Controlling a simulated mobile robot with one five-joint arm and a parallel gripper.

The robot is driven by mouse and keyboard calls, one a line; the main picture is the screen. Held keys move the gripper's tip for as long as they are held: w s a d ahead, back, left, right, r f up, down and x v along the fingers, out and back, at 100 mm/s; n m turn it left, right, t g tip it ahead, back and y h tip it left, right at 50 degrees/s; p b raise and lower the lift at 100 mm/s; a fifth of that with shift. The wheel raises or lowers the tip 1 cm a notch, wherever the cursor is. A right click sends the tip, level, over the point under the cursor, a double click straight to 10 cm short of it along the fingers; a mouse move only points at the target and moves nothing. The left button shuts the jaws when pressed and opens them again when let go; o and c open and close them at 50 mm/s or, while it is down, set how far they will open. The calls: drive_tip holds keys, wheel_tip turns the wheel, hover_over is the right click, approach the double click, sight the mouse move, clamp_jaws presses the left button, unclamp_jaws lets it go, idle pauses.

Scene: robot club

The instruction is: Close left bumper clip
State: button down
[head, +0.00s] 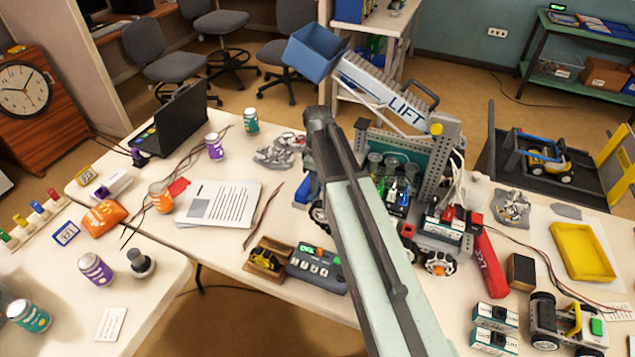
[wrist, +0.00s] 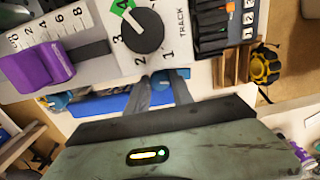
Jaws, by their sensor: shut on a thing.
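In the wrist view my gripper (wrist: 162,92) reaches up to the edge of a grey panel. Its two dark fingers are shut around a small blue part (wrist: 180,73), which looks like a clip. The fingers hide most of it, so I cannot tell how far it is closed. A long blue bar (wrist: 108,104) lies just left of the fingers. In the head view the competition robot (head: 436,228) stands on the table behind my arm. A blue piece (head: 304,190) shows at its left side. My gripper is hidden there.
Near my fingers are a black dial (wrist: 143,30) with numbers, a purple slider (wrist: 36,72) on a scale, and a yellow part (wrist: 265,67). On the table are a control box (head: 318,268), papers (head: 219,203), a red tube (head: 488,262) and a yellow tray (head: 583,253).

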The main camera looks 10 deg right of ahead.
drive_tip(key=m, duration=0.5)
drive_tip(key=shift+m, duration=0.4)
idle(0.3)
drive_tip(key=c, duration=1.1)
unclamp_jaws()
drive_tip(key=shift+a, duration=0.1)
